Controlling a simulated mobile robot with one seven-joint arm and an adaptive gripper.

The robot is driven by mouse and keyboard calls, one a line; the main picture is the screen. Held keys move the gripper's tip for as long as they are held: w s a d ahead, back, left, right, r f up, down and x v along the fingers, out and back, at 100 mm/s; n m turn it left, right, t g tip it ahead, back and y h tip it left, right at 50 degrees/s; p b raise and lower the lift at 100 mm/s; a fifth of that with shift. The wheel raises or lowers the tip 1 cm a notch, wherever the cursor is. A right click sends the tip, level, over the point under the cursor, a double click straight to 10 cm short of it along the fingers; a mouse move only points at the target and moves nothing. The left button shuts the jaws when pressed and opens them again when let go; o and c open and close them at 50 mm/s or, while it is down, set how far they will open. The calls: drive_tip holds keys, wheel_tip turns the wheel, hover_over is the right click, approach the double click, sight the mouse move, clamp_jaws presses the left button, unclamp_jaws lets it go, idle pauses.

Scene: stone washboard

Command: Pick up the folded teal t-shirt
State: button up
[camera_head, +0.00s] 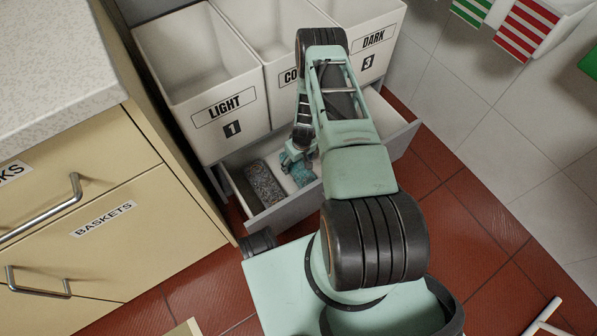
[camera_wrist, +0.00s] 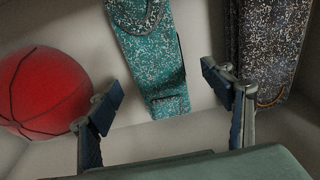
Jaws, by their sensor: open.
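The folded teal t-shirt (camera_wrist: 158,62) is a narrow, white-speckled teal bundle lying in the open drawer. In the head view it shows as a small teal patch (camera_head: 303,174), partly hidden by my arm and gripper. My gripper (camera_head: 291,163) reaches down into the drawer. In the wrist view my gripper (camera_wrist: 162,82) is open, with one finger to the left of the shirt's lower part and one to the right. Nothing is held. I cannot tell how far the fingertips are above the shirt.
A dark speckled folded item (camera_wrist: 272,45) lies right of the shirt, close to the right finger. A red ball (camera_wrist: 42,92) sits to the left. The drawer wall (camera_head: 285,210) bounds them. Labelled bins (camera_head: 225,110) stand above the drawer, and a cabinet (camera_head: 110,215) is at left.

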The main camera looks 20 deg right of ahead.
sight(299, 168)
drive_tip(key=f+b, duration=0.1)
drive_tip(key=f, duration=0.1)
drive_tip(key=f+b, duration=0.1)
drive_tip(key=f, duration=0.2)
drive_tip(key=shift+w+d+f+b, duration=0.1)
drive_tip(key=shift+w+d+b, duration=0.1)
drive_tip(key=shift+b, duration=0.15)
drive_tip(key=shift+c, duration=0.3)
drive_tip(key=c, duration=1.3)
